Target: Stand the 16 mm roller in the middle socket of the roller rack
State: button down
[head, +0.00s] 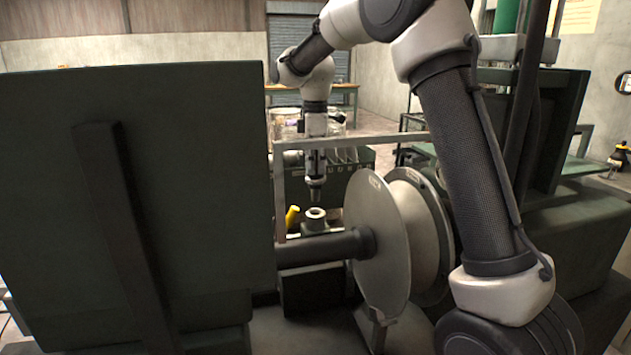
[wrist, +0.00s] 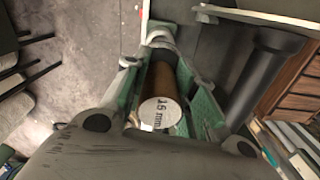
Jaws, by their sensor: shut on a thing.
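My gripper (wrist: 168,72) is shut on a brown roller (wrist: 165,82) in the wrist view. The roller lies between its green fingers, with its white labelled end face toward the camera. The label seems to read 16 mm. In the head view my gripper (head: 316,188) is small and points down at mid-picture, above a pale ring-shaped piece (head: 316,213); the roller cannot be made out there. A pale curved metal piece (wrist: 161,44) shows beyond the roller's far end in the wrist view. I cannot clearly identify the roller rack or its middle socket in either view.
A large metal reel (head: 378,245) on a dark shaft (head: 325,248) stands in front of my gripper in the head view. A dark machine panel (head: 190,200) fills the left. A yellow piece (head: 292,216) is beside the ring. A dark cylinder (wrist: 262,75) is right in the wrist view.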

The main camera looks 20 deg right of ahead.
jog(key=shift+r, duration=3.35)
